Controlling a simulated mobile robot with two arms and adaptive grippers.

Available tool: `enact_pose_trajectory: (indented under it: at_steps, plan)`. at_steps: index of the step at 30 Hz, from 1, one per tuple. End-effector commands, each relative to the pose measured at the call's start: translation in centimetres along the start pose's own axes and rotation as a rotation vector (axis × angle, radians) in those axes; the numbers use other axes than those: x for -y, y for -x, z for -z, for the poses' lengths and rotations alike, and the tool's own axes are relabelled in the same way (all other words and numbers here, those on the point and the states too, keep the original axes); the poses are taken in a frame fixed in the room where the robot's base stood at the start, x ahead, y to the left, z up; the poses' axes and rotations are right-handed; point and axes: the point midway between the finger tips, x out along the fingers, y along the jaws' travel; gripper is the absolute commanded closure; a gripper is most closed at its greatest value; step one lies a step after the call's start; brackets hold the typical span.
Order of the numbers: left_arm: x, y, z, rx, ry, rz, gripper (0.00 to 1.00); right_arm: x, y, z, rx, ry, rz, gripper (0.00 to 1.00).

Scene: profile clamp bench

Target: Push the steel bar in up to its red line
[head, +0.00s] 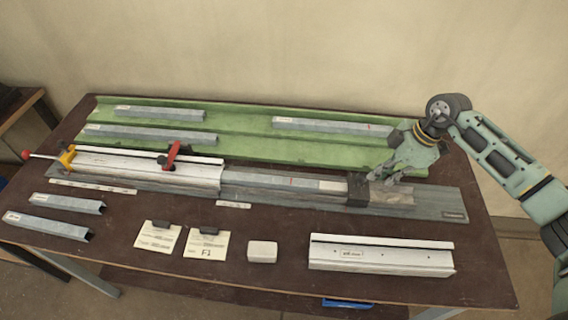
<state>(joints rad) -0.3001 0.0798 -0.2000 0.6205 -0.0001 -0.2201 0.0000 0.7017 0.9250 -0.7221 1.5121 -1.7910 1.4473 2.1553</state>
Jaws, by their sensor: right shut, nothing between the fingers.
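The grey steel bar (262,181) lies lengthwise on the bench. Its left end meets or enters the white clamp profile (205,176). A small red line (291,182) shows on the bar, to the right of the profile's end, with bare bar between them. The bar's right part reaches a dark block (357,189). My right gripper (384,177) is shut and empty, above the grey-brown rail just right of the dark block. I cannot tell whether it touches anything. My left gripper is out of view.
A green tray (240,143) with several grey channels lies behind. A red clamp lever (172,154) stands on the white profile. In front are paper cards (207,247), a pale block (262,251) and a loose white profile (381,256). The front middle is partly clear.

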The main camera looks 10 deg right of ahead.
Motion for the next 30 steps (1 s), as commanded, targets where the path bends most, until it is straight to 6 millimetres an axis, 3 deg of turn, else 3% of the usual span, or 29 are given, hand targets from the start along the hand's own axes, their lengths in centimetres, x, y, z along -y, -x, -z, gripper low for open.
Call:
enact_pose_trajectory:
  at_steps: [30]
  plan:
    - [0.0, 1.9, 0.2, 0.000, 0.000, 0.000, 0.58, 0.2, -2.6, 7.3, 0.001, 0.001, 0.004, 1.00]
